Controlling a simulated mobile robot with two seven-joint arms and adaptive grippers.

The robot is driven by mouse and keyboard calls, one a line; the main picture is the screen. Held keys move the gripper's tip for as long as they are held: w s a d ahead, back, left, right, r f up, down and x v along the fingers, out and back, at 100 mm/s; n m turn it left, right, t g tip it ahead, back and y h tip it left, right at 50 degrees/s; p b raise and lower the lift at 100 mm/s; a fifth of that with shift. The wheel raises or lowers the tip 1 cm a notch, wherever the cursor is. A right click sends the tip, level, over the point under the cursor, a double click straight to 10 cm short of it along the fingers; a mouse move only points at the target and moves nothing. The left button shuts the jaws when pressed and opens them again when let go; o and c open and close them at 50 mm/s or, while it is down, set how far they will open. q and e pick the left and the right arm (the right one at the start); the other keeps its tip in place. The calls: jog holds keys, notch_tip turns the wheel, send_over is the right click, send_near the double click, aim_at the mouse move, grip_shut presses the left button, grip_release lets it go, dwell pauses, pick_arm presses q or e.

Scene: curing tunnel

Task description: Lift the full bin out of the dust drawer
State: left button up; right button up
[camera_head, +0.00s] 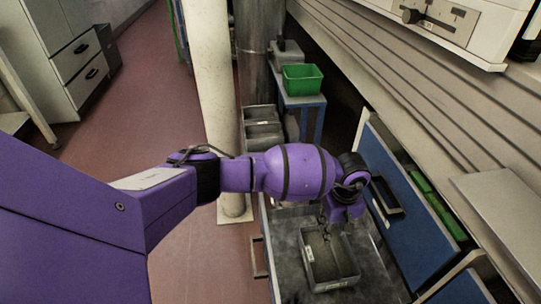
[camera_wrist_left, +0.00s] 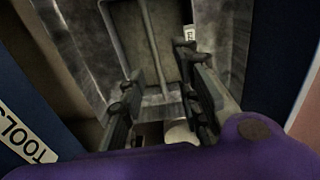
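A grey rectangular bin (camera_head: 307,262) sits in the open drawer (camera_head: 283,238) at the lower middle of the head view. It has a dull grey-brown inside and a small pale label on its rim. My left gripper (camera_head: 328,232) points down at the bin's far end. In the left wrist view the two dark fingers (camera_wrist_left: 163,78) stand apart, with the bin (camera_wrist_left: 112,42) ahead and its near end between them. I cannot tell whether either finger touches it. A thin bar runs along the bin's middle. My right gripper is not in view.
A blue drawer front with a dark handle (camera_head: 386,196) and green items (camera_head: 437,207) are right of the bin. A pale post (camera_head: 212,80) stands behind my arm. A green bin (camera_head: 301,78) and grey bins (camera_head: 262,128) are further back. Red floor is open at left.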

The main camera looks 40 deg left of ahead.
pick_arm(q)
notch_tip(320, 180, down, 3)
jog(key=shift+w+r+b, duration=0.1)
jog(key=shift+r+b, duration=0.05)
jog(key=shift+b, duration=0.35)
jog(key=f, duration=0.1)
jog(key=f+b, duration=0.2)
jog(key=shift+w+d+f, duration=0.15)
jog(key=shift+d+f, duration=0.1)
jog(key=shift+f, duration=0.4)
jog(key=shift+r, duration=0.1)
jog(key=shift+c, duration=0.8)
jog(key=c, duration=0.6)
jog(key=shift+w+r, duration=0.1)
grip_shut()
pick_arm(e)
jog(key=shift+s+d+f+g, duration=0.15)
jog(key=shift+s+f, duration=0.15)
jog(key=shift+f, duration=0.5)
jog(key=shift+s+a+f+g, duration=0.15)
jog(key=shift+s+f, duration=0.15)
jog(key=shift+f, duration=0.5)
